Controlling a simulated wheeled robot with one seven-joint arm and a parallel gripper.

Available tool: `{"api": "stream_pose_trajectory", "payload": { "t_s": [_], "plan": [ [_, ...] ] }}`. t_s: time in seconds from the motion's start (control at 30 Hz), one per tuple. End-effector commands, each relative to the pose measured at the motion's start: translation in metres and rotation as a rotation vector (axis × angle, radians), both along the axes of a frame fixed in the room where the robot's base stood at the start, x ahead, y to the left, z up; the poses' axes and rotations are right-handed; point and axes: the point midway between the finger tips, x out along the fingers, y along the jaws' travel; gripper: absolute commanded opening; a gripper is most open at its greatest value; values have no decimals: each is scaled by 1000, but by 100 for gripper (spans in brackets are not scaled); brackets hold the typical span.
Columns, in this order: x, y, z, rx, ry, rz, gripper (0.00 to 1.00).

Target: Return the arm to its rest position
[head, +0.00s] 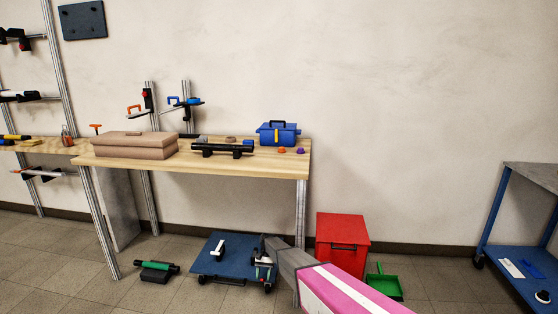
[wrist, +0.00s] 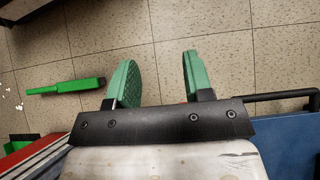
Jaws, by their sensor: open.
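My arm, pink, white and grey, reaches from the bottom of the head view. My gripper (head: 264,262) is at its far end, in front of the workbench and low over the blue wheeled platform. In the wrist view my gripper (wrist: 154,82) has its two green fingers apart. No object shows between them, only floor tiles (wrist: 160,30) beyond. The fingertips are small and partly hidden in the head view.
A wooden workbench (head: 240,163) holds a brown case (head: 130,150), a black tube (head: 222,149) and a blue toolbox (head: 278,134). Below are a blue platform (head: 213,267), a red bin (head: 340,240) and a green dustpan (head: 384,283).

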Motion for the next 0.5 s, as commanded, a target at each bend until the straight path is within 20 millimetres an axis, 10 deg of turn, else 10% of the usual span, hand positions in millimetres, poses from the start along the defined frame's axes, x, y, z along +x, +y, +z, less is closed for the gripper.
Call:
{"api": "stream_pose_trajectory", "payload": {
  "t_s": [0.5],
  "plan": [
    [-72, -93, 87, 15, -232, 3, 47]
  ]
}}
